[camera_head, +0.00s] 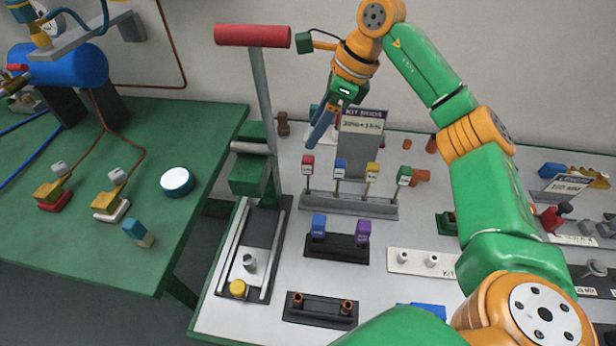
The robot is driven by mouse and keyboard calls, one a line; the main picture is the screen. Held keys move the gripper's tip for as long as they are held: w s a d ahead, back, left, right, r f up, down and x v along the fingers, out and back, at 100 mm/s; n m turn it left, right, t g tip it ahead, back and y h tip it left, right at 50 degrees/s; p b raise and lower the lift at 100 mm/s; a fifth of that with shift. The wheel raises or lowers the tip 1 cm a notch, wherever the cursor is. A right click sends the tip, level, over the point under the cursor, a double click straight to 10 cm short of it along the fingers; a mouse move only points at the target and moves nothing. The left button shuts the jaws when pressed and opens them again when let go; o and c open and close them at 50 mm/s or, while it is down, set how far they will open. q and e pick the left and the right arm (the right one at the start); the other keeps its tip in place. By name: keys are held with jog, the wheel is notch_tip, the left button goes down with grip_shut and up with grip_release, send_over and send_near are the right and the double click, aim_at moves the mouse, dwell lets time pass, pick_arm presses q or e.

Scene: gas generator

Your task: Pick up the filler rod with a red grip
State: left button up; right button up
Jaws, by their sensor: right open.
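The filler rod with a red grip (308,161) stands upright at the left end of a grey rack (350,205). Rods with blue (340,166), yellow (372,170) and green (404,176) grips stand to its right in the same row. My right gripper (318,135) reaches in from the right and points down, its blue fingers just above the red grip in the picture. It is open and holds nothing. The fingers overlap in this view, and their depth relative to the red grip is unclear. My left gripper is not in view.
A tall lever with a red crossbar (252,36) stands close left of the rack. A grey sign (363,128) rises behind the rods. A black block with blue and purple pieces (336,246) lies in front. A green table (120,240) is at left.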

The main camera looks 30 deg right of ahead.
jog(key=b, duration=0.7)
send_near(303, 173)
notch_tip(303, 173, down, 5)
jog(key=w, duration=0.2)
jog(key=p+x, duration=0.1)
jog(key=x, duration=0.1)
jog(key=p+x, duration=0.1)
jog(key=x, duration=0.2)
jog(key=shift+a+f, duration=0.1)
jog(key=shift+a, duration=0.3)
jog(key=shift+w+a+f, duration=0.1)
jog(key=shift+w+f, duration=0.15)
jog(key=shift+f, duration=0.2)
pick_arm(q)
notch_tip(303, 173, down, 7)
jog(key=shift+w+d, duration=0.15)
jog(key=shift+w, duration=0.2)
pick_arm(e)
jog(key=shift+s+r, duration=0.1)
grip_shut()
